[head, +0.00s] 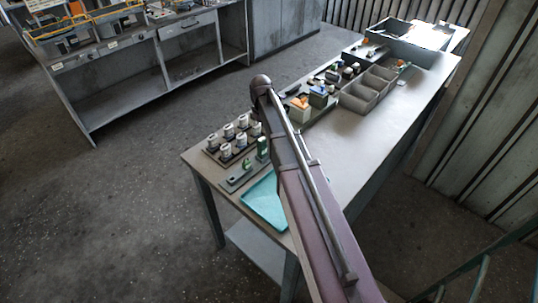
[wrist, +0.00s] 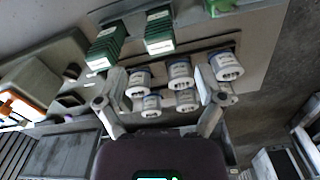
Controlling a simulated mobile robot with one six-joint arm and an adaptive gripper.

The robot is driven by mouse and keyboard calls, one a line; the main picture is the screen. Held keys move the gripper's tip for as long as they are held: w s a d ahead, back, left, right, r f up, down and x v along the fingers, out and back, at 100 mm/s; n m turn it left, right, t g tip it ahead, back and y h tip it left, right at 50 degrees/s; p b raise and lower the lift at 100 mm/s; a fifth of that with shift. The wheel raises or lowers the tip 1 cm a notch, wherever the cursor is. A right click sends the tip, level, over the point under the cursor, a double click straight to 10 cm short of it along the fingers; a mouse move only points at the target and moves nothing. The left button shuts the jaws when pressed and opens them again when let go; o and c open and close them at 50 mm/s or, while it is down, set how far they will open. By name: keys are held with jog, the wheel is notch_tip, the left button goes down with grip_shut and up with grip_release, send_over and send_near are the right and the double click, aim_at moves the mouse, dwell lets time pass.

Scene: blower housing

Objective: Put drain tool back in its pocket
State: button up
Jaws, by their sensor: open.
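I cannot pick out the drain tool or its pocket for certain in either view. My gripper (wrist: 158,101) is open in the wrist view, with its two pale fingers spread apart and nothing held between them. Several white-and-grey labelled cylinders (wrist: 179,72) stand on a flat plate beyond and between the fingers. The same group of cylinders (head: 241,125) stands at the near left end of the bench in the head view. In the head view my arm runs up across the bench and my gripper cannot be made out.
Green ribbed blocks (wrist: 158,32) stand beyond the cylinders. On the bench (head: 375,155) lie a teal tray (head: 262,203), grey bins (head: 357,98) and an orange-topped part (head: 299,103). The bench's right side is mostly clear. A second workbench (head: 110,85) stands at upper left.

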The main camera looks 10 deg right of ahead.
jog(key=m, duration=0.2)
jog(key=f+m+b, duration=0.1)
jog(key=m, duration=0.4)
jog(key=shift+s+f, duration=0.15)
jog(key=shift+s, duration=0.1)
jog(key=shift+s+f+m+b, duration=0.1)
jog(key=shift+f+m+b, duration=0.15)
jog(key=shift+m, duration=0.85)
jog(key=shift+s+f+m+b, duration=0.1)
jog(key=shift+m+b, duration=0.1)
jog(key=shift+m, duration=0.9)
jog(key=shift+f+m+b, duration=0.2)
jog(key=shift+m+b, duration=0.05)
jog(key=shift+m, duration=0.85)
